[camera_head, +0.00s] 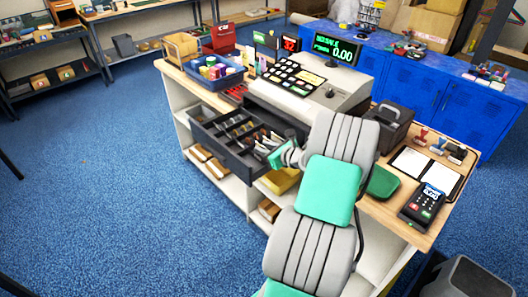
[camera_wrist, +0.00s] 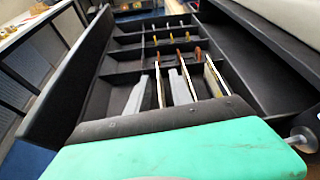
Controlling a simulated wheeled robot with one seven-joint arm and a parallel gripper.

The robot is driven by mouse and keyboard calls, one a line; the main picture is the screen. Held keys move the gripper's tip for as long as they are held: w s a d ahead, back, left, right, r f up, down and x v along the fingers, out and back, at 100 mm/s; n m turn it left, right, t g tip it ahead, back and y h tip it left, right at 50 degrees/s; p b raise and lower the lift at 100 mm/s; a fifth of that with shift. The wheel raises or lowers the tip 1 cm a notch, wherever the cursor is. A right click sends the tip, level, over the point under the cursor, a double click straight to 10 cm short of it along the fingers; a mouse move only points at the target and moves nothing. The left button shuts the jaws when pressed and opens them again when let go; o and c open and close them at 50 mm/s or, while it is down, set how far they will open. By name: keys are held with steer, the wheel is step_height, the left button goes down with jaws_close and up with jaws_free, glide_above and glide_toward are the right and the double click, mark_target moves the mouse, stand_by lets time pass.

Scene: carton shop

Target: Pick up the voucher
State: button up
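The open cash drawer (camera_head: 235,134) juts from the counter under the register, with divided compartments. I cannot single out the voucher by any marking. In the wrist view, thin cream-edged upright slips (camera_wrist: 213,80) stand in the near compartments of the drawer (camera_wrist: 95,75), and one of them may be it. My gripper (camera_head: 284,157) is at the drawer's near right end, pointing into it. In the wrist view, pale grey pieces rise just beyond my dark palm, beside the slips. I cannot tell whether these are my fingers or whether they hold anything.
The cash register (camera_head: 308,90) stands behind the drawer. A blue tray (camera_head: 213,75) of small goods is at the counter's left. A card terminal (camera_head: 423,204), an open notebook (camera_head: 410,162) and a green dish (camera_head: 383,182) are at right. Open floor lies left of the counter.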

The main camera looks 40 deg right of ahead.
jaws_close()
stand_by(0.6)
steer(key=shift+r, duration=0.25)
step_height(320, 180, up, 2)
steer(key=shift+r+b, duration=0.25)
steer(key=shift+b, duration=0.35)
steer(key=s+a+r+b, duration=0.1)
steer(key=a+r, duration=0.9)
steer(key=a, duration=0.4)
steer(key=shift+s, duration=0.2)
